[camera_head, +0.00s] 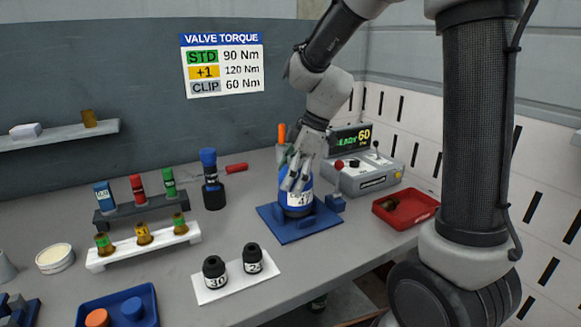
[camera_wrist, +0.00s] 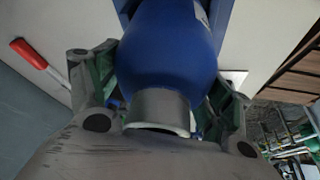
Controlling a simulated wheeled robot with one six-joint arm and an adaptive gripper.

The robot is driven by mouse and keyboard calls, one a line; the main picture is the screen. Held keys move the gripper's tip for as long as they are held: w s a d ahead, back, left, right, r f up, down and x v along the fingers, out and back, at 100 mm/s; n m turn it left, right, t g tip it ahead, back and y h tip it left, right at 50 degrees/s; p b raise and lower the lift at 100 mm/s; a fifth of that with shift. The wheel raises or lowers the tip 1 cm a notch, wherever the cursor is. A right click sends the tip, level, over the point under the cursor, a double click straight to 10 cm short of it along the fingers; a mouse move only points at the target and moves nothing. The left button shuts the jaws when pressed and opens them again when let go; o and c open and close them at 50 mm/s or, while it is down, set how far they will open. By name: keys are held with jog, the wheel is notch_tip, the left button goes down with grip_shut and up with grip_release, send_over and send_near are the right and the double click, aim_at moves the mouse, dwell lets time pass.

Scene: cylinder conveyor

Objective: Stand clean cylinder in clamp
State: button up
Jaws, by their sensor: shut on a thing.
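A blue cylinder (camera_head: 296,200) with a white label stands upright on the blue clamp base (camera_head: 320,224), at the middle right of the bench. My gripper (camera_head: 297,172) is above it with its fingers around the top of the cylinder. In the wrist view the blue cylinder (camera_wrist: 170,55) fills the middle, with its grey neck between the two fingers of my gripper (camera_wrist: 165,100). The gripper is shut on it. A small blue block (camera_head: 336,203) sits at the base's right side. The cylinder's lower contact with the clamp is partly hidden.
A control box (camera_head: 365,178) with a lit display stands behind right, and a red tray (camera_head: 408,206) lies to the right. A dark bottle with a blue cap (camera_head: 213,185) stands to the left.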

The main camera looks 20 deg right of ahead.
aim_at(302, 156)
jog(key=shift+f, duration=1)
jog(key=shift+f, duration=0.1)
jog(key=o, duration=1.9)
jog(key=v, duration=1.2)
jog(key=s+d+m+t+h, duration=0.1)
jog(key=s+d+m, duration=0.3)
jog(key=s, duration=0.3)
jog(key=s+d+m+t+h, duration=0.1)
jog(key=s+d+m+h, duration=0.1)
jog(key=s+d+m, duration=0.2)
jog(key=s+d+m+t+h, duration=0.1)
jog(key=s+d+m, duration=0.2)
jog(key=s+m, duration=0.4)
jog(key=shift+s+d+m+t, duration=0.15)
jog(key=shift+s+d+m, duration=0.05)
jog(key=shift+s, duration=0.45)
jog(key=shift+s+d+m+t, duration=0.15)
jog(key=shift+s+d+m, duration=0.05)
jog(key=shift+s, duration=0.45)
